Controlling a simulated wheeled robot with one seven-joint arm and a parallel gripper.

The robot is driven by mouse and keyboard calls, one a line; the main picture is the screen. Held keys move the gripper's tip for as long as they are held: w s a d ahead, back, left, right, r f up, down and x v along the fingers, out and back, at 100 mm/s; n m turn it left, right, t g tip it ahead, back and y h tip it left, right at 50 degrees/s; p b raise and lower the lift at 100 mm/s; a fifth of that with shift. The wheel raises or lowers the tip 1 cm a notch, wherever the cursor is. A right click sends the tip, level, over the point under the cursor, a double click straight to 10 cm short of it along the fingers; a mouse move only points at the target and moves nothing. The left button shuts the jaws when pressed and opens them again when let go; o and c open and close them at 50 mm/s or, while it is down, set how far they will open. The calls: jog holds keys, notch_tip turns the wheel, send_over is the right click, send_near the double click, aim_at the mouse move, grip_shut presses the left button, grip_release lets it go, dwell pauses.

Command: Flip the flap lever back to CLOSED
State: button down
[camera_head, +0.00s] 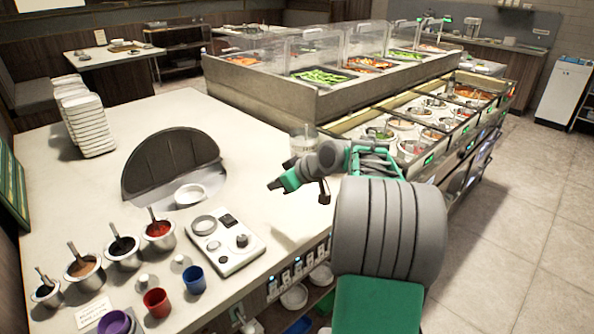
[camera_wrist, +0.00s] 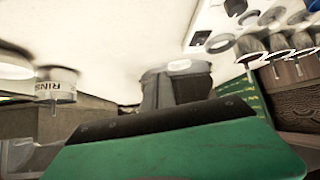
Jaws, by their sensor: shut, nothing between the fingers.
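A dark, round-topped flap (camera_head: 172,163) stands raised on the counter, with a white bowl (camera_head: 190,192) at its foot. A pale control panel (camera_head: 222,262) with a ring, a dark knob (camera_head: 241,240) and small controls lies in front of it. Part of this panel shows at the top of the wrist view (camera_wrist: 205,38). I cannot make out which control is the flap lever, nor its marking. My gripper (camera_head: 275,185) is shut and empty, above the counter to the right of the flap and apart from the panel. Its fingertips are not clear in the wrist view.
Steel sauce pots with ladles (camera_head: 160,236) line the counter's left front, with red (camera_head: 157,303) and blue (camera_head: 194,280) cups nearby. Stacked white dishes (camera_head: 84,122) stand behind. A clear container (camera_head: 304,139) stands beyond my gripper. A glass-screened food bar (camera_head: 330,100) lies behind.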

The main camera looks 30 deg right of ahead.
jog(key=s+a+f+g, duration=0.1)
jog(key=s+a, duration=0.1)
jog(key=a, duration=0.2)
jog(key=s+a+f+m+g, duration=0.1)
jog(key=s+a, duration=0.2)
jog(key=a, duration=0.1)
jog(key=s+a+f+g, duration=0.1)
jog(key=s+a+f, duration=0.1)
jog(key=a, duration=0.3)
jog(key=shift+s+g+h, duration=0.3)
jog(key=shift+s+h, duration=0.1)
jog(key=shift+s, duration=0.05)
jog(key=s+a+f+m+g+h+b, duration=0.1)
jog(key=s+a+f+b, duration=0.2)
jog(key=s+f+b, duration=0.2)
jog(key=s+a+f+m+g+h+b, duration=0.1)
jog(key=s+f+b, duration=0.4)
jog(key=s+f, duration=0.5)
jog(key=s+a+m+g, duration=0.1)
jog(key=s+a, duration=0.1)
jog(key=shift+s+a+f+g, duration=0.2)
jog(key=shift+a+g, duration=0.1)
jog(key=shift+a, duration=0.05)
